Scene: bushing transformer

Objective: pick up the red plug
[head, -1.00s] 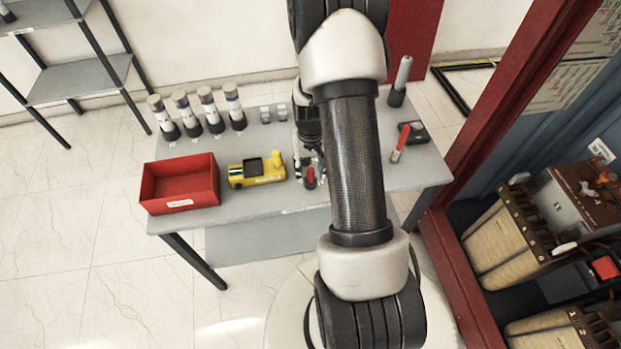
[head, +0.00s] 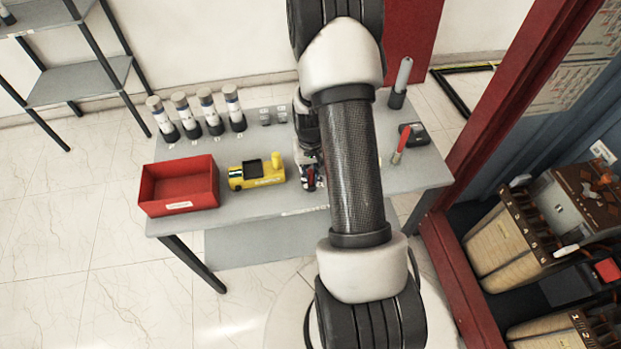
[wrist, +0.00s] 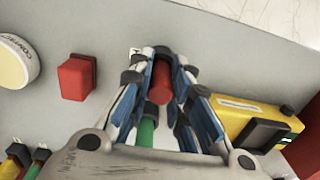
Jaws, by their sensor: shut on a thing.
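The red plug (wrist: 161,82) is between the fingers of my gripper (wrist: 163,85) in the wrist view, and the fingers are shut on it. It is a red cylinder. A green rod-like piece (wrist: 148,125) shows behind it, nearer the gripper's palm. In the head view my gripper (head: 309,178) is low over the front part of the grey table (head: 255,202), right of the yellow device, and only a little red shows between its fingers. I cannot tell whether the plug touches the table.
A yellow device (head: 256,171) stands close left of my gripper, with a red bin (head: 180,190) beyond it. In the wrist view a red block (wrist: 76,78) and a round pale piece (wrist: 14,62) lie left. A red-handled tool (head: 400,140) is on the table's right.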

